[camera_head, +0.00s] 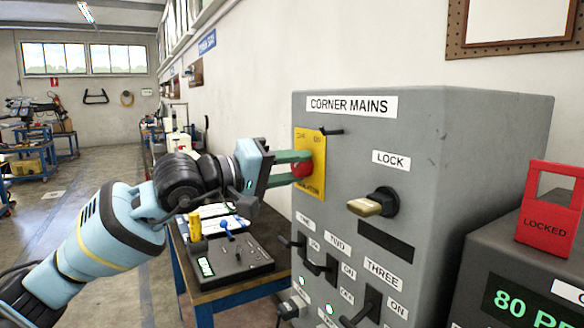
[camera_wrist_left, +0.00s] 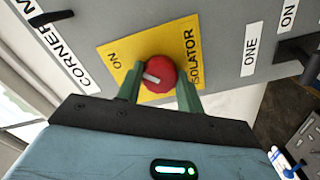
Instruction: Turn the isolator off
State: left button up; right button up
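The isolator is a round red knob on a yellow plate (camera_head: 313,189) at the upper left of a grey cabinet marked CORNER MAINS. The red knob (camera_wrist_left: 160,75) shows in the left wrist view with a white mark on its left side, and the word ON is to its left. In the head view the knob (camera_head: 303,168) is partly hidden by my fingers. My left gripper (camera_head: 300,168) has its green fingers on either side of the knob, seemingly touching it. It also shows in the left wrist view (camera_wrist_left: 160,88). My right gripper is out of view.
The grey cabinet (camera_head: 470,150) also carries a brass key (camera_head: 372,205) under LOCK and black levers marked ONE, TWO and THREE. A red LOCKED tag (camera_head: 549,208) stands on a dark box at right. A workbench (camera_head: 225,294) with a controller is behind my left arm.

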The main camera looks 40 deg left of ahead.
pick_arm(q)
jog(key=c, duration=0.4)
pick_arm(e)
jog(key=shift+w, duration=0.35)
pick_arm(q)
jog(key=shift+n, duration=0.4)
jog(key=n, duration=0.2)
jog(key=shift+n+b, duration=0.35)
jog(key=shift+n, duration=0.05)
jog(key=n, duration=0.4)
jog(key=shift+n, duration=0.3)
jog(key=n, duration=0.2)
jog(key=shift+n, duration=0.3)
jog(key=n, duration=0.3)
jog(key=shift+n, duration=0.3)
jog(key=shift+n+p, duration=0.55)
jog(key=shift+n, duration=1.25)
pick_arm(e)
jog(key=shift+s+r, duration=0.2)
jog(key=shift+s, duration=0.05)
